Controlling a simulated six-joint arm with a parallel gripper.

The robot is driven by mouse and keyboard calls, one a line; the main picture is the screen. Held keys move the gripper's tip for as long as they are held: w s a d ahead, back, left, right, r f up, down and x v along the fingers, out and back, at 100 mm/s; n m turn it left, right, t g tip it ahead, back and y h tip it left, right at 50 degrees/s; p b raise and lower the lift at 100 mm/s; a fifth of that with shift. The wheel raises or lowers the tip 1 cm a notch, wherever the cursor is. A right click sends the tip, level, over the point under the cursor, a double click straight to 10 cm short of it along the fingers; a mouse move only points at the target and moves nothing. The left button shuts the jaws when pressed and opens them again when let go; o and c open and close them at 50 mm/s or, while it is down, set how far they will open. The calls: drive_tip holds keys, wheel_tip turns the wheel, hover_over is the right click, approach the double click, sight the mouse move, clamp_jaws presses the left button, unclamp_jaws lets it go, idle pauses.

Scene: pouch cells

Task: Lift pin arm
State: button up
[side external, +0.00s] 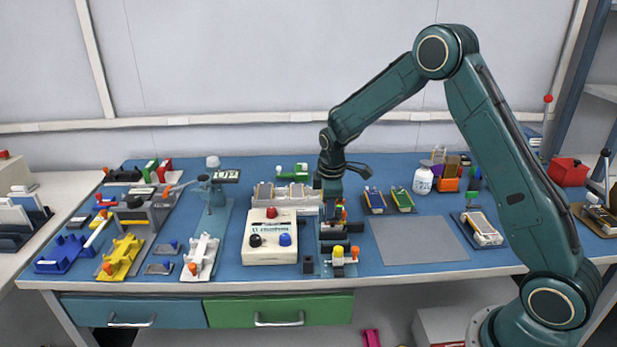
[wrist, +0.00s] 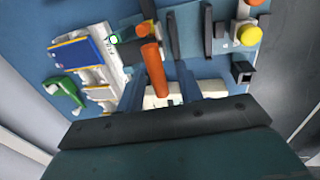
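My gripper (side external: 333,222) points down over a small fixture at the middle front of the blue bench. In the wrist view its two blue fingers (wrist: 160,80) stand apart, with an orange rod-shaped handle (wrist: 152,72) between them. A gap shows on each side of the handle, so the gripper does not look shut on it. I take the handle to be part of the pin arm; its lower end and joint are hidden. The fixture's yellow knob (side external: 338,251) shows in front of the gripper in the side view, and also in the wrist view (wrist: 248,35).
A cream box (side external: 270,252) with red, black and blue knobs stands just left of my gripper. A grey mat (side external: 418,240) lies clear to the right. Pouch cell trays (side external: 375,200) lie behind it. Several coloured fixtures, including a yellow one (side external: 122,258), fill the bench's left side.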

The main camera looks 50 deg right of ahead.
drive_tip(key=shift+w+d+f, duration=0.15)
drive_tip(key=shift+f, duration=0.75)
clamp_jaws()
drive_tip(key=shift+d+r, duration=0.1)
drive_tip(key=shift+r, duration=0.1)
drive_tip(key=shift+w+d+r+g+y, duration=0.3)
drive_tip(key=shift+w+r+g+y, duration=0.05)
drive_tip(key=shift+g+y, duration=0.25)
drive_tip(key=shift+w+d+r+g+y, duration=0.35)
drive_tip(key=shift+g+y, duration=0.15)
drive_tip(key=shift+g, duration=0.1)
drive_tip(key=shift+w+d+r, duration=0.7)
drive_tip(key=shift+w+d, duration=0.25)
drive_tip(key=shift+w+d+r, duration=0.2)
drive_tip(key=shift+w+d, duration=0.55)
drive_tip(key=shift+d, duration=0.05)
drive_tip(key=shift+w+d, duration=0.1)
